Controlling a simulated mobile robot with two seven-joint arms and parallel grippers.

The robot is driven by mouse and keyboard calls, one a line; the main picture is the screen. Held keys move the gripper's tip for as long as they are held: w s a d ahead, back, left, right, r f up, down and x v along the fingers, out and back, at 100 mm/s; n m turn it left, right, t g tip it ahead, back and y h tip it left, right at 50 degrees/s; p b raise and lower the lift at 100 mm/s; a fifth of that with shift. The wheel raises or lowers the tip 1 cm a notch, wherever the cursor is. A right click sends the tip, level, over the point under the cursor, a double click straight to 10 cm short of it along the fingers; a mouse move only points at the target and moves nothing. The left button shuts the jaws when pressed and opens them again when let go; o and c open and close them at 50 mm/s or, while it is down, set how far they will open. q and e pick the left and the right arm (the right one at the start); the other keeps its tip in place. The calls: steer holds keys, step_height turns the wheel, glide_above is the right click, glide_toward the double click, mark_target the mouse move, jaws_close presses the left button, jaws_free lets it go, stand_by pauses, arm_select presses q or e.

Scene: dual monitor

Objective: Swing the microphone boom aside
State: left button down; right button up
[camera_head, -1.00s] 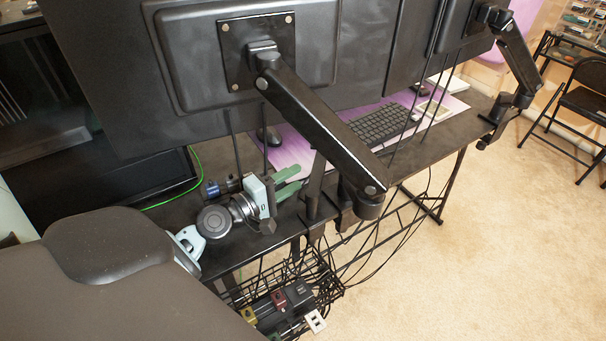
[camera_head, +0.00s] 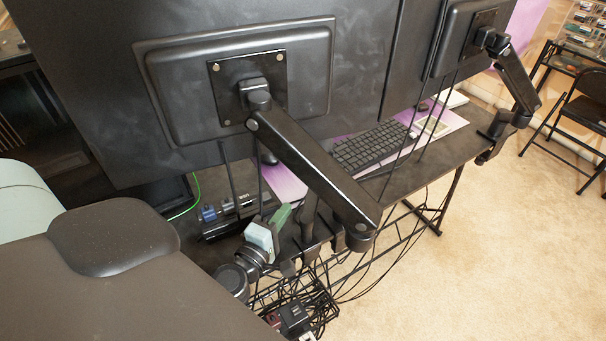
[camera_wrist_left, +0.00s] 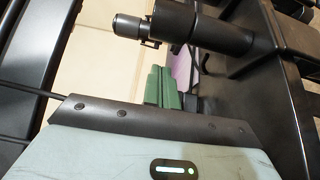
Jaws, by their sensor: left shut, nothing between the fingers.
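My left gripper (camera_head: 282,214) is near the rear desk edge, below the left monitor arm (camera_head: 315,172). Its green fingers are together with nothing between them, and they also show in the left wrist view (camera_wrist_left: 163,88). I cannot make out a microphone boom for certain. A black cylinder with a silvery end (camera_wrist_left: 165,28) lies above the fingers in the left wrist view, apart from them in the picture. A dark upright part (camera_head: 308,217) stands just right of the gripper in the head view. My right gripper is not in view.
The left monitor's back (camera_head: 120,90) hangs over the desk (camera_head: 420,172). A keyboard (camera_head: 372,147) lies on the desk's far side. Loose cables and a wire basket (camera_head: 262,298) hang below the rear edge. Open carpet (camera_head: 480,260) lies to the right.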

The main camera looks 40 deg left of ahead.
arm_select(q)
steer(key=shift+s, duration=0.2)
steer(key=shift+y, duration=0.3)
steer(key=shift+w, duration=0.15)
steer(key=w, duration=0.3)
steer(key=w+a, duration=0.1)
steer(key=w, duration=0.5)
steer(key=shift+w+a, duration=0.15)
steer(key=shift+a, duration=0.25)
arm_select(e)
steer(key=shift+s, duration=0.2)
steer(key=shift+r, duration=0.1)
